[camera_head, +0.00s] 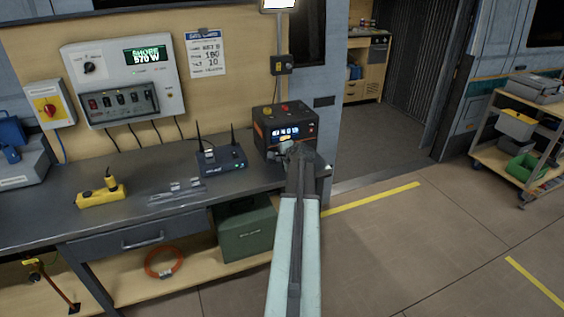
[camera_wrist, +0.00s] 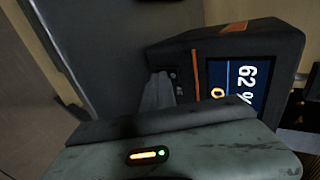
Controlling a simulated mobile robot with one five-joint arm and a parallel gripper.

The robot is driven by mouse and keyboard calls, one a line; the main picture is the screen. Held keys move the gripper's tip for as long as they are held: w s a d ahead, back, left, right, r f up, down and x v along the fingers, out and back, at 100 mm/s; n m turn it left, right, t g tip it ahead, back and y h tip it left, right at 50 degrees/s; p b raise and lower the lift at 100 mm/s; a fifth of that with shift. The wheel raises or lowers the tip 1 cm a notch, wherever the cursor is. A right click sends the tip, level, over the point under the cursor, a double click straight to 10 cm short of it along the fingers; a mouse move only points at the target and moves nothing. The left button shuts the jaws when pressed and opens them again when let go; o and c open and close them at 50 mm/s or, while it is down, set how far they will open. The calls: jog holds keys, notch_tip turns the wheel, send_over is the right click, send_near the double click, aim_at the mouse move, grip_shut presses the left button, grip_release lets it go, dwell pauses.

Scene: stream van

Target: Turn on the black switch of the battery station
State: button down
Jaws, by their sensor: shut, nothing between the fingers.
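The battery station (camera_head: 268,122), a dark box with an orange stripe and a lit display, stands at the right end of the workbench. The black switch is not clearly distinguishable.
A router (camera_head: 222,158) with two antennas stands left of the station on the workbench (camera_head: 130,212). A wall panel (camera_head: 125,82) hangs above. A shelf cart (camera_head: 520,150) stands right; the floor between is clear.

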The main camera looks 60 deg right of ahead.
jog(key=shift+w+d+f+b, duration=0.15)
jog(key=shift+w+f+b, duration=0.1)
jog(key=shift+f+b, duration=0.15)
jog(key=shift+s+r, duration=0.1)
jog(key=shift+s, duration=0.05)
jog(key=shift+r, duration=0.15)
